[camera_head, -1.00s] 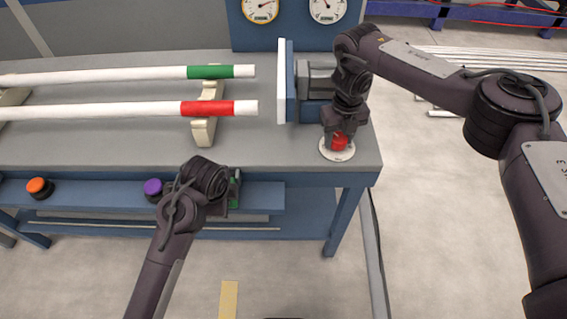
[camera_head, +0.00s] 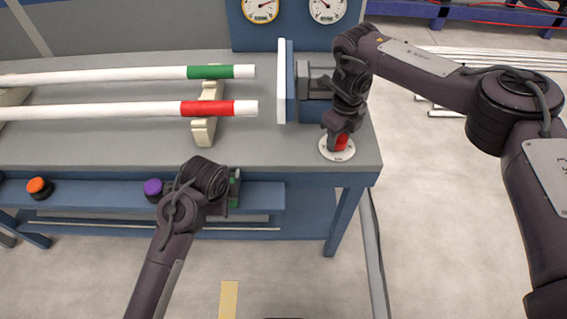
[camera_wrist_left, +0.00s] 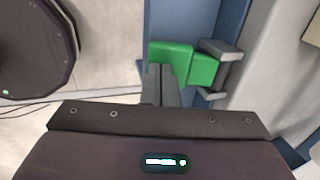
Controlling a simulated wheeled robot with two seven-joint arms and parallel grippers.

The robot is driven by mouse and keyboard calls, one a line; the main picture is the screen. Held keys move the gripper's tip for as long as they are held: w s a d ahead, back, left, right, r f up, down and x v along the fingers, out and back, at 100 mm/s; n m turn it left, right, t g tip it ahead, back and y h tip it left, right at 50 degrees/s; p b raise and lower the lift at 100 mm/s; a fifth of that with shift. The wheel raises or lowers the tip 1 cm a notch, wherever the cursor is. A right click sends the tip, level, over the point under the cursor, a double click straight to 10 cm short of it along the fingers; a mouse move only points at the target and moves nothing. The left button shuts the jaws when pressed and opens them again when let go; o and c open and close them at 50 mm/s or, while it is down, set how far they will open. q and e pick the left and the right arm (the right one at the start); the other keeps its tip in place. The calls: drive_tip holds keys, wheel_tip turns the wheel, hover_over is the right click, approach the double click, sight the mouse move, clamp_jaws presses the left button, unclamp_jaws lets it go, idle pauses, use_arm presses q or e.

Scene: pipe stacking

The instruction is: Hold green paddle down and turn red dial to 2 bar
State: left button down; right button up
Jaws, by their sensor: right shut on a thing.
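The red dial (camera_head: 341,143) sits on a round white scale plate (camera_head: 329,152) at the right front of the bench. My right gripper (camera_head: 338,136) points down from above, shut on the dial and partly hiding it. The green paddle (camera_wrist_left: 203,69) is in the left wrist view, below the bench front; in the head view my left arm mostly hides it. My left gripper (camera_wrist_left: 164,74) has its fingers together and empty, with the tips against the paddle. I cannot tell how far down the paddle is. Two gauges (camera_head: 260,9) (camera_head: 327,9) are cut off at the top; their readings are too small.
White pipes with a green band (camera_head: 210,72) and a red band (camera_head: 207,108) lie on cradles on the bench (camera_head: 270,155). A blue fixture with a white plate (camera_head: 282,85) stands beside the dial. Orange (camera_head: 39,187) and purple (camera_head: 153,188) knobs are on the front rail.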

sight(339, 137)
use_arm(q)
drive_tip(key=shift+s+f, duration=0.15)
drive_tip(key=shift+f, duration=0.1)
use_arm(e)
drive_tip(key=n, duration=0.3)
drive_tip(key=shift+n, duration=0.3)
use_arm(q)
drive_tip(key=shift+r, duration=2.2)
use_arm(e)
drive_tip(key=o, duration=0.9)
drive_tip(key=shift+r, duration=3.55)
